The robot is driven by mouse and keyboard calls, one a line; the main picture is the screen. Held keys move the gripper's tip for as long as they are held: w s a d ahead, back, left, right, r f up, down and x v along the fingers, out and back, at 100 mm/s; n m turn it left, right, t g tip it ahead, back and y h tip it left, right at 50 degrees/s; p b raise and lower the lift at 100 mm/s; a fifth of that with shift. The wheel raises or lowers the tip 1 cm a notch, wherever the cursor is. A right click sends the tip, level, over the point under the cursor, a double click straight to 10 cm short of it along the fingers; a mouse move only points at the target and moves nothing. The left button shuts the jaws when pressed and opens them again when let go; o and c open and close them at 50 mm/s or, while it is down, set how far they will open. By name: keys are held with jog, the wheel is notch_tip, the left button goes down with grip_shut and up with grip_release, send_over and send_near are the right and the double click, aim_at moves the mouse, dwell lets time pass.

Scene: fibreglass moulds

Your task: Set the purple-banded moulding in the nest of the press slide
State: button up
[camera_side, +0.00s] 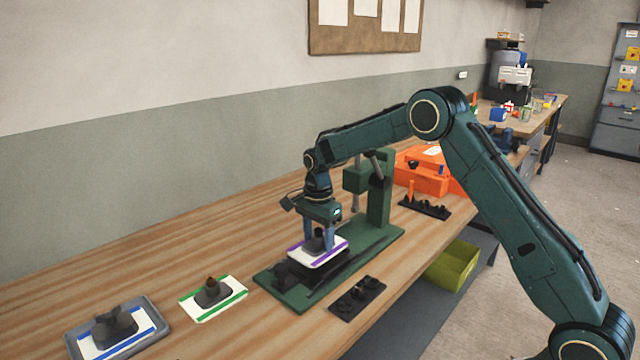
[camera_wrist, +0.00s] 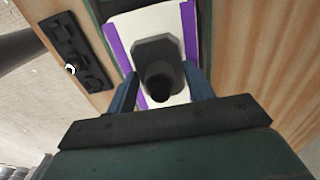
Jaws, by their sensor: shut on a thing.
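The purple-banded moulding (camera_side: 318,252) is a white plate with purple edge bands and a dark grey raised block in its middle. It also shows in the wrist view (camera_wrist: 178,26). My gripper (camera_side: 319,243) is shut on its dark block, fingers on both sides (camera_wrist: 160,88). The moulding is at the front part of the green press (camera_side: 378,205), over the dark slide (camera_side: 322,275). I cannot tell whether it touches the nest or is held just above it. The nest is hidden beneath the plate.
A green-banded moulding (camera_side: 213,298) lies on the bench to the left. A blue-banded one (camera_side: 117,334) sits on a grey tray (camera_side: 162,338). Black racks stand in front of the press (camera_side: 357,299) and behind it (camera_side: 424,207). An orange case (camera_side: 420,178) is at the back.

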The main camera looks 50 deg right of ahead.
aim_at(318, 246)
jog(key=shift+f, duration=1.4)
jog(key=shift+f, duration=0.25)
jog(key=o, duration=1.2)
notch_tip(318, 246, up, 12)
jog(key=shift+f, duration=0.25)
jog(key=shift+r, duration=0.55)
